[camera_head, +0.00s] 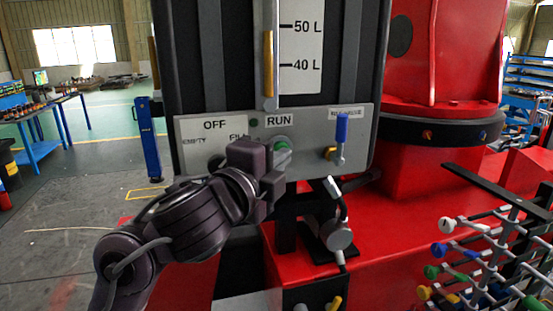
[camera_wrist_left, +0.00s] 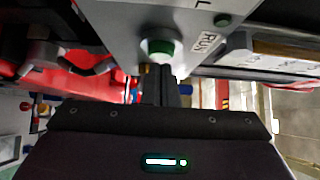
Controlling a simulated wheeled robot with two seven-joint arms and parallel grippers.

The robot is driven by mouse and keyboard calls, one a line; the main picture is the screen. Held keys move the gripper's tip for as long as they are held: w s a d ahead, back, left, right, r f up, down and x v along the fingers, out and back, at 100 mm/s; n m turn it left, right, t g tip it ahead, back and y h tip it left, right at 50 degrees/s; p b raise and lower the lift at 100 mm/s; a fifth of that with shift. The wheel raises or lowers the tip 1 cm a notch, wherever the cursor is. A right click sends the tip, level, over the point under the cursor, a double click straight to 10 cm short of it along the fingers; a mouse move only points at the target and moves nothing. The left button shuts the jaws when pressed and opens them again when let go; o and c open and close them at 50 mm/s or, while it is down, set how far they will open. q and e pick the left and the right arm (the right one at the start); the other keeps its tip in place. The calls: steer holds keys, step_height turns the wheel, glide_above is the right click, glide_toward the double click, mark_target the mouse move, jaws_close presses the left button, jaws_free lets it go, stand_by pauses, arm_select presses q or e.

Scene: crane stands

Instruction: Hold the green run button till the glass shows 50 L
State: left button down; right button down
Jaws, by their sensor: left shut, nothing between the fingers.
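The green run button (camera_head: 282,150) sits in a pale round collar below the RUN label on the grey panel. It also shows in the left wrist view (camera_wrist_left: 160,48). My left gripper (camera_head: 272,168) is shut and empty, its fingertips at the button and partly covering it. In the left wrist view the fingers (camera_wrist_left: 160,82) point at the button; I cannot tell whether they press it. The upright glass (camera_head: 268,62) holds amber liquid, its top just under the 50 L mark on the white scale (camera_head: 301,45). My right gripper is not in view.
Left of the button is a selector plate (camera_head: 213,140) marked OFF, partly hidden by my gripper. A blue-handled valve (camera_head: 341,130) stands to the right. A rack of coloured-tipped rods (camera_head: 490,255) is at the lower right. Open floor lies to the left.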

arm_select(q)
steer(key=shift+w+a+r, duration=0.2)
steer(key=shift+w+a, duration=0.3)
steer(key=shift+w, duration=0.35)
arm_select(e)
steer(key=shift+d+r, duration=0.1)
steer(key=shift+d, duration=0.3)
arm_select(q)
steer(key=shift+a, duration=0.1)
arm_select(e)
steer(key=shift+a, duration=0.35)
